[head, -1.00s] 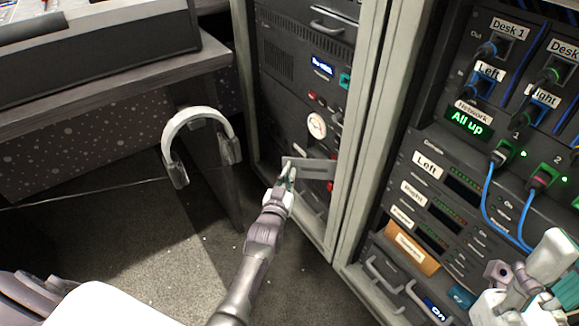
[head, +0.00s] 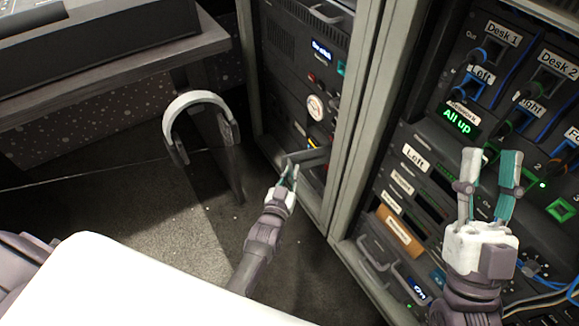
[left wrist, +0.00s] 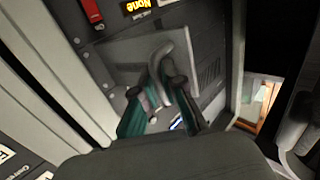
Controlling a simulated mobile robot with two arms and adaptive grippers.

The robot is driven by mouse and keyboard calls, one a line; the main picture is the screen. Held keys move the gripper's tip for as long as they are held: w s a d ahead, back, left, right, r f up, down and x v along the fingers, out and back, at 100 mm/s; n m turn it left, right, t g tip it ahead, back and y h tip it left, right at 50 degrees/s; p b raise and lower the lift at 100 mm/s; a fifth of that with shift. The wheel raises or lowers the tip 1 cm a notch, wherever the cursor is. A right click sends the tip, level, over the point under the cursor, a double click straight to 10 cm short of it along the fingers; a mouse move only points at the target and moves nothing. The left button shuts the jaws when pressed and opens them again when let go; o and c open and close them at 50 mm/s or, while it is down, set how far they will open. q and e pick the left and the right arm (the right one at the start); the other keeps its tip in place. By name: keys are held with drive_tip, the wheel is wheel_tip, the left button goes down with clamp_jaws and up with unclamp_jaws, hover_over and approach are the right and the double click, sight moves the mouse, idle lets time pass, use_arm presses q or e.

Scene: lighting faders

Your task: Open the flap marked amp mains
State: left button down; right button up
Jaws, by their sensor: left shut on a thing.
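A grey flap (head: 314,158) stands out from the front of the left rack, low down, in the head view. I cannot read its marking. My left gripper (head: 289,165) is at the flap's outer left end, shut on its handle. In the left wrist view the grey flap (left wrist: 125,55) shows as a flat plate, with its curved handle (left wrist: 158,70) between the fingers of my left gripper (left wrist: 163,90). My right gripper (head: 491,155) is raised in front of the right rack, fingers apart and empty.
The right rack (head: 415,157) carries labelled units and cables close to my right gripper. A rack post (head: 357,130) stands between the racks. Headphones (head: 198,105) hang by the desk at left. A red switch (left wrist: 92,10) and a lit display (left wrist: 135,6) sit near the flap.

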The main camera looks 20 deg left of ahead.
use_arm(q)
drive_tip(key=shift+s, duration=0.1)
idle(0.3)
drive_tip(key=c, duration=1.5)
unclamp_jaws()
drive_tip(key=s, duration=1.2)
drive_tip(key=shift+d, duration=0.3)
